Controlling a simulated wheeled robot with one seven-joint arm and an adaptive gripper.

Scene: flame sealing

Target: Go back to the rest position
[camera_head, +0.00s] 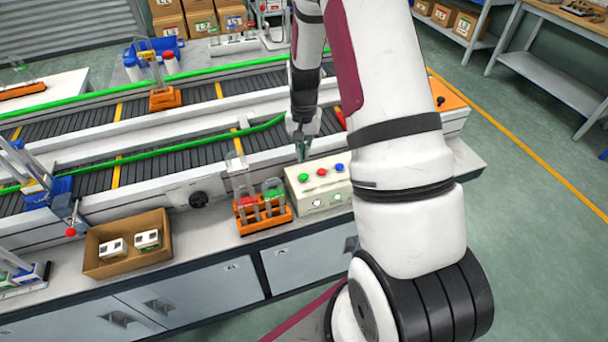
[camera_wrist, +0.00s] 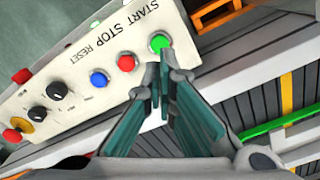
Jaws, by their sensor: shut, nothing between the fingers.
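My gripper (camera_wrist: 162,75) is shut and empty in the wrist view. Its fingertips are close to the green START button on the control box; I cannot tell whether they touch it. The control box (camera_head: 316,200) is cream with green, red and blue buttons on top; it also shows in the wrist view (camera_wrist: 60,70). In the head view my gripper (camera_head: 301,158) points down above the left end of the box, near the green button (camera_head: 303,177). My white arm reaches down across the right of the head view.
An orange rack (camera_head: 263,220) with clear tubes stands left of the control box. A cardboard box (camera_head: 100,262) holding small white cartons is farther left. Conveyors (camera_head: 80,192) with green rails run behind. The floor (camera_head: 540,240) at the right is clear.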

